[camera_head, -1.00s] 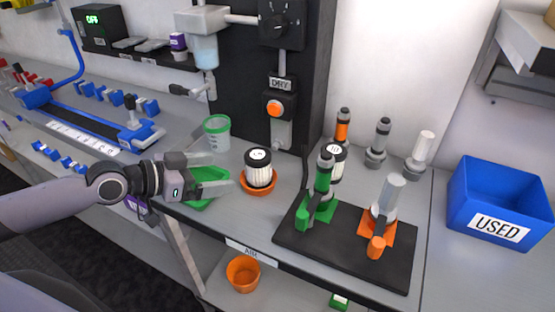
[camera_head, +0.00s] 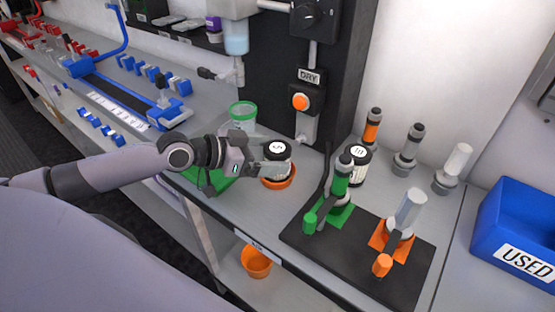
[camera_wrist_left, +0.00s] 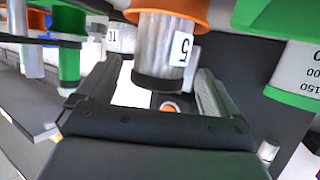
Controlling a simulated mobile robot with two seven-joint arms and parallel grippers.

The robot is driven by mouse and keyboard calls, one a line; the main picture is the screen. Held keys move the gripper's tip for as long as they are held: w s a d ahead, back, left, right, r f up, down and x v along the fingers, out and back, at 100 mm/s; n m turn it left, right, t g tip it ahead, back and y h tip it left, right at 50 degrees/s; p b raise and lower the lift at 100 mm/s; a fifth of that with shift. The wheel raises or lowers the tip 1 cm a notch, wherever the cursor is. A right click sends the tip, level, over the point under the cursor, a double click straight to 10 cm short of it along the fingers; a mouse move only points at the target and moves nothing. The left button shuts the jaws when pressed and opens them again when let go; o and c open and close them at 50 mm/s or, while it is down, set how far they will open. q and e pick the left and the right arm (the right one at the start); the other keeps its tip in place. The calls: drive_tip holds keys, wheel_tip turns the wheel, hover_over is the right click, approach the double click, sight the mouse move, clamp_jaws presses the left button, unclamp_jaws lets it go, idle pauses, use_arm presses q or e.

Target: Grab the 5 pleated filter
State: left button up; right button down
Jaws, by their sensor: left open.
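The 5 pleated filter (camera_head: 278,152) is a white pleated cylinder with a black cap marked 5. It stands upright in an orange dish (camera_head: 279,183) on the bench. My left gripper (camera_head: 266,160) is open at the filter's left side, its fingers reaching toward it at about cap height. In the left wrist view, which looks upside down, the filter (camera_wrist_left: 163,45) appears between the two open fingers (camera_wrist_left: 160,85), with its 5 label showing. I cannot tell whether either finger touches it. My right gripper is not in view.
A filter marked 10 (camera_head: 357,163) stands to the right, behind a black mat (camera_head: 345,257) with green and orange fixtures. A green-rimmed cup (camera_head: 242,113) and a green tray (camera_head: 208,178) are near the gripper. A blue USED bin (camera_head: 515,225) is far right.

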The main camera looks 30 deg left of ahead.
sight(284, 153)
use_arm(q)
drive_tip(key=shift+p+x, duration=0.4)
drive_tip(key=shift+x, duration=1.75)
drive_tip(key=shift+d, duration=0.1)
drive_tip(key=shift+r, duration=0.1)
drive_tip(key=c, duration=1.2)
